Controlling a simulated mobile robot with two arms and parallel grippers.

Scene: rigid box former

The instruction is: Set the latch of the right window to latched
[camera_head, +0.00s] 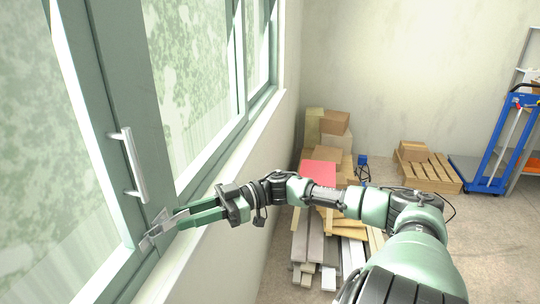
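The window (120,80) has a green frame and stands along the left side. A light vertical handle (134,165) is fixed to its upright. A small grey metal latch (158,231) sits low on the same upright, below the handle. Its exact setting is hard to read. My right gripper (186,219) reaches in from the right, with its green fingertips at the latch's right end. The fingertips overlap the latch in this view, so I cannot tell whether they grip it or only touch it. My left gripper is out of view.
A pale sill and wall (235,165) run below the window. Stacked boards (318,250) and cardboard boxes (335,122) lie on the floor beyond my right arm. A wooden pallet (432,174) and a blue cart (490,150) stand at the back right.

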